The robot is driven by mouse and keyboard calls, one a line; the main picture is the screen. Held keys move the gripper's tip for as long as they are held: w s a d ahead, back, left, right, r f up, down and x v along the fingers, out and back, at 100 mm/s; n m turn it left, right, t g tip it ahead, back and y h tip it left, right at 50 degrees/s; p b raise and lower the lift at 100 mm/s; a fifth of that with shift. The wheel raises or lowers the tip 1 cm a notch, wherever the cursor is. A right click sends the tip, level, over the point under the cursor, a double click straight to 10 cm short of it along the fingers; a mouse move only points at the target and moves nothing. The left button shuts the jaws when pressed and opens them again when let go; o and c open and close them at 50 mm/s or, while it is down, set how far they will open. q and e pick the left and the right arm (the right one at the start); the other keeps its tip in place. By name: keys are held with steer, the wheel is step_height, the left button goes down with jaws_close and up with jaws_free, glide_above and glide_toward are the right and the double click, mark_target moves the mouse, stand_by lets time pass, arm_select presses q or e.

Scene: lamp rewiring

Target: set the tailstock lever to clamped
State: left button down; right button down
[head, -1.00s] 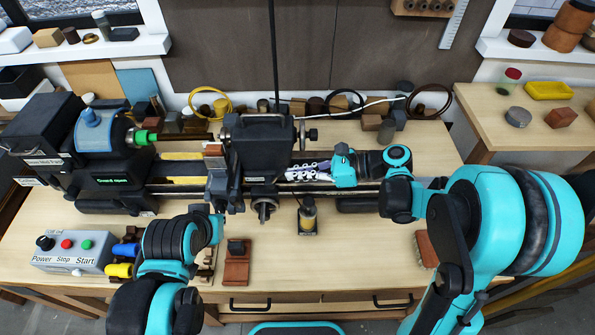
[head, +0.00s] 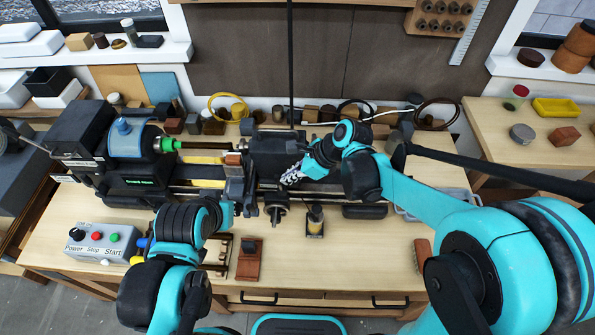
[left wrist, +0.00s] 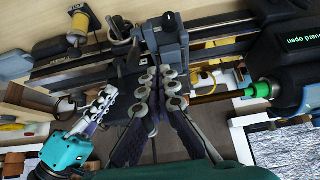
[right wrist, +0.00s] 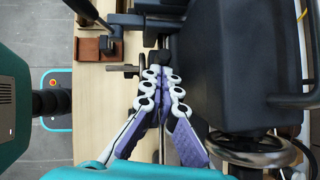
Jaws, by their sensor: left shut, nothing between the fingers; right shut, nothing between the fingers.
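The black tailstock (head: 275,152) sits on the lathe bed, and its dark body (right wrist: 235,60) fills the upper right of the right wrist view. My right gripper (head: 290,176) is shut and empty, low at the front right of this body. In the right wrist view its fingertips (right wrist: 163,72) are close to a dark knob (right wrist: 157,61), perhaps the lever's end; I cannot tell whether they touch. The lever's setting cannot be read. My left gripper (left wrist: 163,76) is shut and empty in front of the carriage; the arm mostly hides it in the head view.
The headstock with its green-tipped spindle (head: 168,145) is at the left. A control box (head: 100,242) stands at front left. A handwheel (right wrist: 250,152) is close to my right gripper.

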mark_target(275, 177)
steer(key=a+h, duration=0.2)
steer(key=h, duration=0.1)
steer(key=shift+a+r+p, duration=0.15)
steer(key=shift+a+p, duration=0.2)
steer(key=shift+p, duration=0.05)
arm_select(q)
steer(key=shift+r, duration=0.6)
arm_select(e)
steer(key=shift+a, duration=0.4)
steer(key=shift+a, duration=0.1)
